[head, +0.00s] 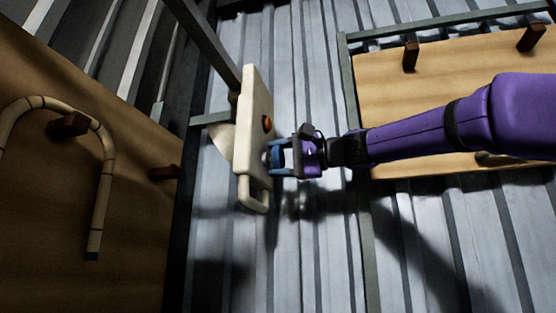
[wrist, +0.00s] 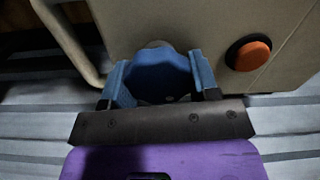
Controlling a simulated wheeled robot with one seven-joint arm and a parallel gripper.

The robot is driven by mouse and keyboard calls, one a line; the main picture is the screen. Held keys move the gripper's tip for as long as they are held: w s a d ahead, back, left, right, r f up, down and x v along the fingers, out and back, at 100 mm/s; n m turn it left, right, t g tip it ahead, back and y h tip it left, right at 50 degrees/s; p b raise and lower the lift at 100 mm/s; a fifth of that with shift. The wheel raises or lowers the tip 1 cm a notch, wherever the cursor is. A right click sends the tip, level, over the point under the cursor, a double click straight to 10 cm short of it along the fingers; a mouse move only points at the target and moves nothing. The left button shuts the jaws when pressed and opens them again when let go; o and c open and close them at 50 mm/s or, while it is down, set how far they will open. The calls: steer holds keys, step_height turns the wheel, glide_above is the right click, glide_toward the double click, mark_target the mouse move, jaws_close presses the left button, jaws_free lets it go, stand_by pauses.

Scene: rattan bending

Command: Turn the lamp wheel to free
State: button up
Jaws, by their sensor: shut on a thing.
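The lamp (head: 253,130) is a cream box with a pale cone on its left side, a loop handle at its lower end and a red-orange button (head: 267,124) on the face toward my arm. The wheel (wrist: 158,72) is a dark blue knob on that same face; in the wrist view it sits between my blue fingers. My gripper (head: 279,158) is shut on the wheel, with one finger on each side. The button also shows in the wrist view (wrist: 248,54), right of the wheel. Any marking on the wheel is hidden or too dark to read.
A wooden board (head: 70,190) at the left carries a bent rattan cane (head: 103,180) and dark pegs (head: 68,125). Another wooden board (head: 450,80) with pegs stands at the right behind my arm. A dark metal bar (head: 205,40) runs to the lamp's top. Ribbed metal lies behind.

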steer(key=n, duration=1.1)
steer(key=shift+s+n, duration=0.1)
steer(key=shift+n, duration=0.3)
stand_by(0.3)
steer(key=o, duration=0.9)
steer(key=shift+o, duration=0.2)
steer(key=shift+r, duration=0.1)
steer(key=v, duration=1)
steer(key=shift+d, duration=0.35)
